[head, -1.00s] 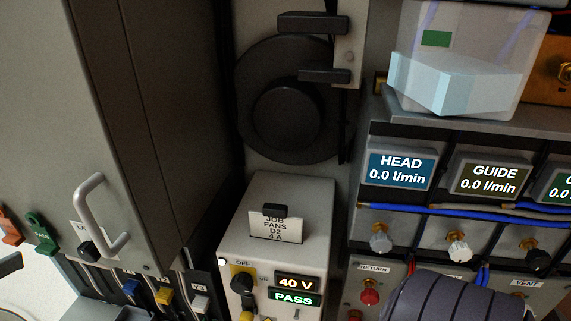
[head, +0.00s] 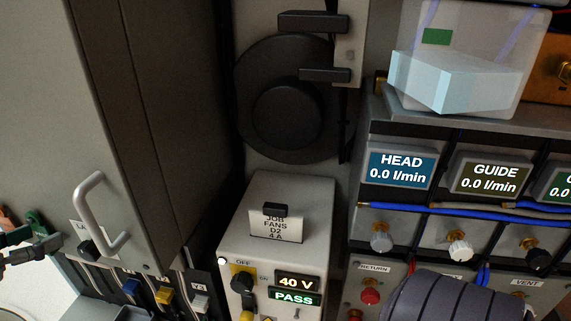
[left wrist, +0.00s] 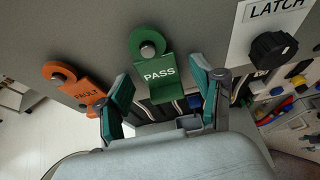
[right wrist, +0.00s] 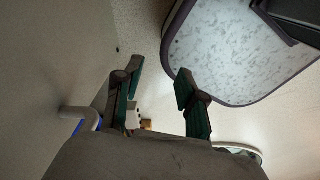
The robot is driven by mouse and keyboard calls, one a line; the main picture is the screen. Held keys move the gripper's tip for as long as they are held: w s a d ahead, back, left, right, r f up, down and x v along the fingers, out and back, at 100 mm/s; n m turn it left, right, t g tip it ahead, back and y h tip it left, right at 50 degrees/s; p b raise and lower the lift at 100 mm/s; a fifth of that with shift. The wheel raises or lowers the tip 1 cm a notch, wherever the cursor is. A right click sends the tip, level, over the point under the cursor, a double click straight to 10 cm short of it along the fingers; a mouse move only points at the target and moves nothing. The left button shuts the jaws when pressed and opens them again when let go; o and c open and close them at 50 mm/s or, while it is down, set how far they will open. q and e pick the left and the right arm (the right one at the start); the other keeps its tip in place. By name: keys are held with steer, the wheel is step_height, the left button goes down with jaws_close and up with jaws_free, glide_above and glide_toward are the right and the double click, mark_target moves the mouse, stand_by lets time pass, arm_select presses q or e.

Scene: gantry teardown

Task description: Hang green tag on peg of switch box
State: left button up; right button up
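The green tag (left wrist: 160,78), marked PASS, hangs by its ring on a peg on the grey panel in the left wrist view. My left gripper (left wrist: 162,70) is open, with one finger on either side of the tag. Contact with the tag is not visible. In the head view this gripper (head: 40,240) is at the left edge and largely covers the tags. The switch box (head: 240,225) stands at bottom centre, with a yellow-backed black knob, a 40 V display and a green PASS display. I cannot tell which part is its peg. My right gripper (right wrist: 160,70) is open and empty.
An orange FAULT tag (left wrist: 80,87) hangs left of the green one. A LATCH label and black knob (left wrist: 272,50) are to its right. A cabinet handle (head: 100,212) sticks out between the left gripper and the switch box. A job card (head: 277,228) is on the box.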

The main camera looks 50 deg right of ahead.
arm_select(q)
jaws_close()
steer(key=shift+a, duration=0.1)
steer(key=s+a+b, duration=0.1)
steer(key=s+a, duration=0.2)
steer(key=a, duration=0.2)
steer(key=shift+a+b, duration=0.15)
steer(key=shift+b, duration=0.2)
stand_by(0.3)
steer(key=shift+s, duration=0.15)
